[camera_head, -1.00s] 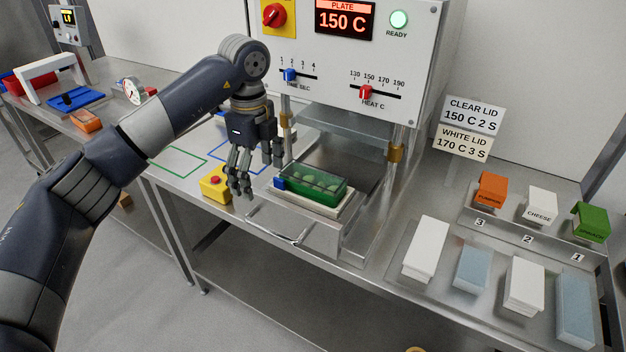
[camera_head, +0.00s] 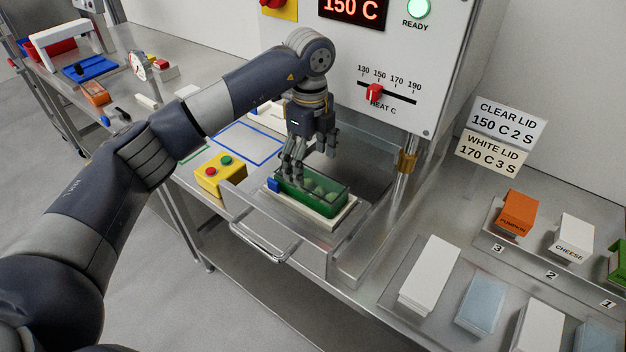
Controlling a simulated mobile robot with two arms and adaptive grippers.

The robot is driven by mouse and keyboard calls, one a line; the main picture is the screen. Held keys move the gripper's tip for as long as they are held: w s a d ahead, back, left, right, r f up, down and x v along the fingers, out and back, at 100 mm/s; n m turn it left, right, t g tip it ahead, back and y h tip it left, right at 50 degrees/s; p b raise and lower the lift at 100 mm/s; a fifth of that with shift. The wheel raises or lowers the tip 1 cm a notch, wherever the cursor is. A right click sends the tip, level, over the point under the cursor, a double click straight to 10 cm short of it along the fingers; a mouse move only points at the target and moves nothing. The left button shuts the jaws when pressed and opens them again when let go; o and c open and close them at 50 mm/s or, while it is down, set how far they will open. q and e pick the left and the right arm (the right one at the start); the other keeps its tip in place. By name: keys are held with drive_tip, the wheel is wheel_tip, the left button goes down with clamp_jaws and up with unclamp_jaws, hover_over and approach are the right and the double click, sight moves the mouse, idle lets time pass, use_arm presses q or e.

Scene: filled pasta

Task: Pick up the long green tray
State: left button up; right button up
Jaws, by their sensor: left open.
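The long green tray (camera_head: 318,208) sits in a pale frame (camera_head: 327,221) on the sealing machine's pulled-out drawer. Several round pale green pieces show inside it. My left gripper (camera_head: 294,178) is open, fingers pointing down, over the left end of the tray. Its fingers hide part of that end, and I cannot tell whether they touch the tray. My right gripper is not in view.
The drawer handle (camera_head: 262,246) sticks out in front. A yellow button box (camera_head: 220,174) stands left of the drawer. The machine's control panel (camera_head: 400,75) and post (camera_head: 404,160) rise behind and right. Stacks of white lids (camera_head: 430,272) and blue lids (camera_head: 482,302) lie at right.

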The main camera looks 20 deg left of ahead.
sight(310, 179)
use_arm(q)
drive_tip(key=shift+s+a+f, duration=0.1)
drive_tip(key=shift+s+f, duration=0.1)
drive_tip(key=shift+f, duration=0.5)
drive_tip(key=shift+w+f+p, duration=0.15)
drive_tip(key=shift+f+p, duration=0.2)
drive_tip(key=shift+p, duration=0.05)
drive_tip(key=f, duration=0.1)
drive_tip(key=f+p, duration=0.1)
drive_tip(key=f, duration=0.1)
drive_tip(key=shift+w+f+p, duration=0.3)
drive_tip(key=shift+p, duration=0.1)
drive_tip(key=shift+f, duration=0.55)
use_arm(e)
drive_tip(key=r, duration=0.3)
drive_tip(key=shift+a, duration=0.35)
use_arm(q)
drive_tip(key=c, duration=1.3)
drive_tip(key=shift+c, duration=0.6)
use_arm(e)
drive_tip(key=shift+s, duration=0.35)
use_arm(q)
drive_tip(key=shift+r, duration=0.1)
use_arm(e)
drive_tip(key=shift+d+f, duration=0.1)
